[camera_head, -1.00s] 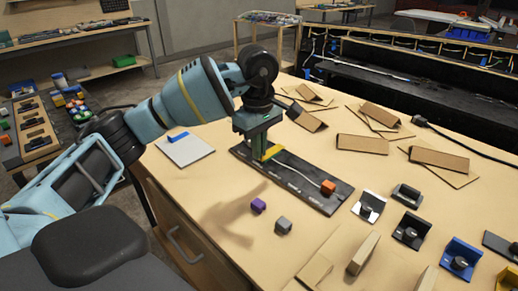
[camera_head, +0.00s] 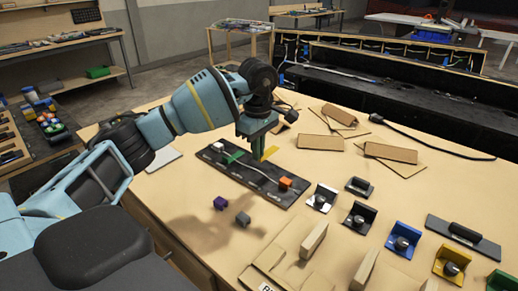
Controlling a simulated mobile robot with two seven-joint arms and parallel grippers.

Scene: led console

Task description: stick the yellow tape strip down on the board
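The yellow tape strip (camera_head: 267,153) is at the fingertips of my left gripper (camera_head: 258,155), which appears shut on it. The strip is tilted and sticks out to the right of the fingers. Gripper and strip are over the far long edge of the dark board (camera_head: 270,191); the exact height above it is hard to tell. On the board are a white block (camera_head: 217,146), a green piece (camera_head: 234,157), a pale cable and an orange block (camera_head: 285,183). My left fingers hide part of the board's far edge. My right gripper is not in view.
A purple block (camera_head: 220,202) and a grey block (camera_head: 243,218) lie in front of the board. Brown cardboard pieces (camera_head: 320,143) lie behind and to the right. Several coloured brackets with knobs (camera_head: 402,243) stand at the right. A white pad (camera_head: 163,159) is partly behind my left arm.

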